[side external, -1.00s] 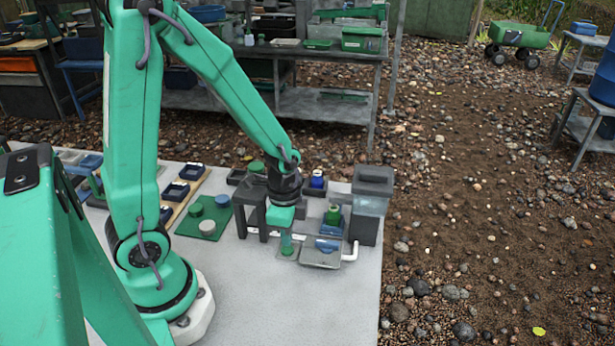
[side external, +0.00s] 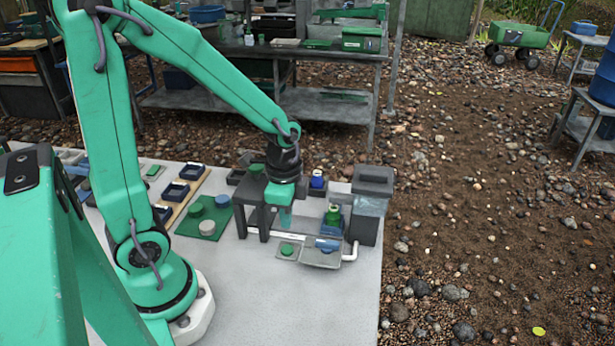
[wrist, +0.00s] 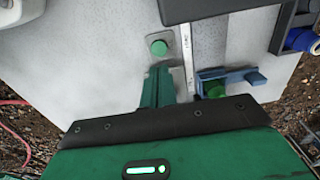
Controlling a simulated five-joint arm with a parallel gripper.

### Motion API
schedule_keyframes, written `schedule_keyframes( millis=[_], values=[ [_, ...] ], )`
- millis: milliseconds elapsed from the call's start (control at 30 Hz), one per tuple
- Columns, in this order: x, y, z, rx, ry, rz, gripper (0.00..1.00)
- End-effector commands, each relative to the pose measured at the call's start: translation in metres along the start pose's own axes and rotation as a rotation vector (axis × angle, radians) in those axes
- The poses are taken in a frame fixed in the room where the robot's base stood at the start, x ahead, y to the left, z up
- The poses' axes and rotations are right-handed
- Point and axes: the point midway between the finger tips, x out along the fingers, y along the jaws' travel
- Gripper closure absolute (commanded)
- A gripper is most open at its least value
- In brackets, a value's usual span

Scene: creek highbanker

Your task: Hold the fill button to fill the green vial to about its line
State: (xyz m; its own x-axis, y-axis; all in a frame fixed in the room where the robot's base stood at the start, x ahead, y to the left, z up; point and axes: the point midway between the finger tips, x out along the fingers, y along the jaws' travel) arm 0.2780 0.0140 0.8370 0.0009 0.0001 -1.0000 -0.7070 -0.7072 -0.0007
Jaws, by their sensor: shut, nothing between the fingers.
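The round green fill button (side external: 287,249) sits on a small grey plate on the table. It also shows uncovered in the wrist view (wrist: 159,47). My gripper (side external: 285,222) is shut and empty, pointing down above and slightly behind the button, apart from it. In the wrist view its fingers (wrist: 157,85) show below the button. The green vial (side external: 333,214) stands upright at a blue holder (side external: 329,243), right of my gripper; its green top shows in the wrist view (wrist: 214,90). The vial's line and liquid level are too small to make out.
A dark tank with a clear section (side external: 370,206) stands right of the vial, with a white pipe (side external: 350,253) at its foot. A dark stand (side external: 262,212) is close left of my gripper. A green board (side external: 203,223) with round pieces lies farther left. The front table is clear.

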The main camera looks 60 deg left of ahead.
Motion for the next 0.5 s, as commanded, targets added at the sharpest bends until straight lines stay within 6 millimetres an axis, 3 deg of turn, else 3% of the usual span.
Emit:
schedule_keyframes(
  millis=[167,500],
  values=[
    [-0.0156,0.0012,0.0011,0.0,0.0,0.0,1.0],
    [-0.013,0.0015,0.0013,0.0,-0.001,0.001,1.0]
  ],
)
